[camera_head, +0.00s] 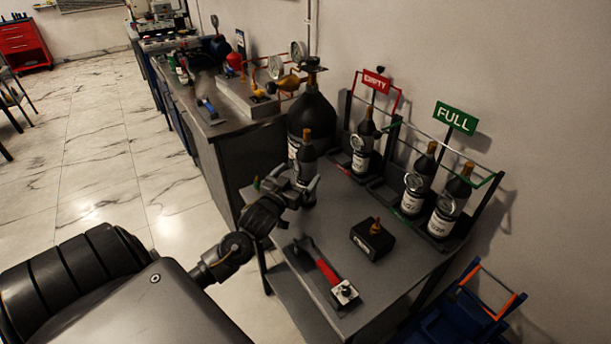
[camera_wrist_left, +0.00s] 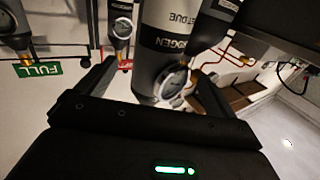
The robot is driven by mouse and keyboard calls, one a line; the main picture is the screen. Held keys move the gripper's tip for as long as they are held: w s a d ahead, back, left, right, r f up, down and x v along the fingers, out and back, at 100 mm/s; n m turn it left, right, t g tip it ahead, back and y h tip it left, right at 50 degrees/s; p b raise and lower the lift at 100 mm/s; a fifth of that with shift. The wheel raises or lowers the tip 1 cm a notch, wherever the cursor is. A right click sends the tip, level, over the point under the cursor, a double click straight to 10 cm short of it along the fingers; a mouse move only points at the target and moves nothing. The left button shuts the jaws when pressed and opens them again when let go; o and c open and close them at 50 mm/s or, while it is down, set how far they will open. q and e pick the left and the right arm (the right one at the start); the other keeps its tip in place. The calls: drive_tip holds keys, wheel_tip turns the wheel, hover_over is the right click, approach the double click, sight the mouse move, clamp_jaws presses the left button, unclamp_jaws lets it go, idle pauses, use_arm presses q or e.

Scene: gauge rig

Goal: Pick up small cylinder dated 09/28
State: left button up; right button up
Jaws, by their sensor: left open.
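A small dark cylinder (camera_head: 307,152) stands upright at the left end of the grey table, beside a large black cylinder. My left gripper (camera_head: 302,187) is open at it, with its fingers near the cylinder's lower part. In the upside-down left wrist view, a grey cylinder with a nitrogen label (camera_wrist_left: 165,38) and a round gauge (camera_wrist_left: 172,80) shows between the spread fingers (camera_wrist_left: 148,92); I cannot tell whether they touch it. Other small cylinders stand in the racks: one under the EMPTY sign (camera_head: 363,150), two under the FULL sign (camera_head: 415,188) (camera_head: 448,208). No date is readable. My right gripper is out of view.
The large black cylinder (camera_head: 318,110) stands close behind the gripper. A red-handled tool (camera_head: 325,270) and a black block with a brass fitting (camera_head: 373,240) lie on the table (camera_head: 340,222). A blue cart (camera_head: 465,305) stands at right. A workbench (camera_head: 235,130) is at left.

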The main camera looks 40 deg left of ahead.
sight(304, 166)
use_arm(q)
drive_tip(key=x, duration=0.4)
drive_tip(key=shift+w+a+r+p, duration=0.1)
drive_tip(key=shift+w+p, duration=0.25)
drive_tip(key=shift+p, duration=0.05)
drive_tip(key=c, duration=1.4)
drive_tip(key=shift+r, duration=0.1)
drive_tip(key=shift+c, duration=0.8)
